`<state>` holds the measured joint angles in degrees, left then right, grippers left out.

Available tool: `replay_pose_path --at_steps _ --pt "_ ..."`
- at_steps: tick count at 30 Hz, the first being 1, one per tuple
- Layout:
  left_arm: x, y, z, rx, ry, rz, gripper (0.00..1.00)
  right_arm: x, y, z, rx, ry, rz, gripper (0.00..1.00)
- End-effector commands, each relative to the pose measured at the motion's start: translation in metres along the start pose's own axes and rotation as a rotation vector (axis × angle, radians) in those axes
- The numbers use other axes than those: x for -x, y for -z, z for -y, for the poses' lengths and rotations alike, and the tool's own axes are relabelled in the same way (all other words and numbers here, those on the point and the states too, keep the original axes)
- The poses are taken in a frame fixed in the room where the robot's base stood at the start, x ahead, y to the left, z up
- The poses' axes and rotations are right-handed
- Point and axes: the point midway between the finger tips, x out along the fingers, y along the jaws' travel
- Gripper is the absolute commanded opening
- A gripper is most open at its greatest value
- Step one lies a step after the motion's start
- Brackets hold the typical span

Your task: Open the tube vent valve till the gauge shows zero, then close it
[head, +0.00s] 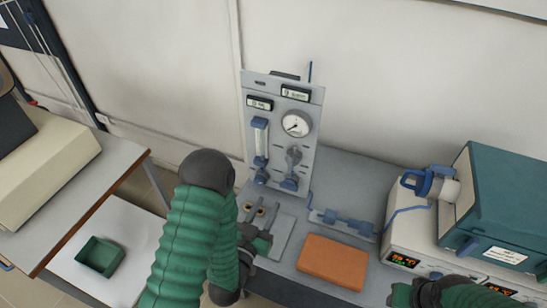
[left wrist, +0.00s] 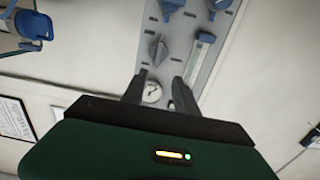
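A grey upright panel (head: 277,140) carries a round white gauge (head: 296,124), whose reading is too small to tell. Below the gauge is a grey knob (head: 294,156), with a blue valve (head: 290,183) lower down. A second blue valve (head: 260,176) sits under the flow tube (head: 260,137). I cannot tell which is the tube vent valve. My left gripper (head: 267,215) is open and empty in front of the panel, apart from it. The left wrist view shows the panel upside down, with the gauge (left wrist: 152,91) appearing between the fingers. My right gripper (head: 415,296) is at the bottom right; its fingers are unclear.
An orange block (head: 333,262) lies on the grey bench. A blue-fitted pipe piece (head: 343,222) lies right of the panel. A teal furnace (head: 505,205) stands on white units with lit displays at right. A green tray (head: 101,256) is on the left table.

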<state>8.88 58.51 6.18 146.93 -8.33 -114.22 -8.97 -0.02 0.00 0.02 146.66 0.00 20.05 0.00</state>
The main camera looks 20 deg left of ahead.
Motion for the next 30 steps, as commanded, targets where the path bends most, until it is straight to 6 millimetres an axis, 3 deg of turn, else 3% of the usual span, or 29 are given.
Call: replay_pose_path --at_steps 5,14,16,24,30 --pt "-0.022 -0.007 0.002 0.001 0.001 -0.013 0.35 -0.028 -0.007 0.0 -0.001 0.0 0.001 0.36" --pt "-0.057 -0.011 0.004 0.002 0.001 -0.013 0.35 -0.098 -0.024 0.0 -0.001 0.0 0.001 0.36" --pt "-0.075 0.002 0.004 0.004 0.001 -0.007 0.35 -0.081 -0.02 0.0 -0.001 0.0 0.002 0.36" --pt "-0.142 0.002 0.003 0.005 0.001 -0.005 0.35 -0.071 -0.017 0.0 -0.001 0.0 0.0 0.36" --pt "-0.166 0.001 0.003 0.004 0.001 -0.004 0.35 -0.069 -0.017 0.0 -0.001 0.0 0.0 0.36"
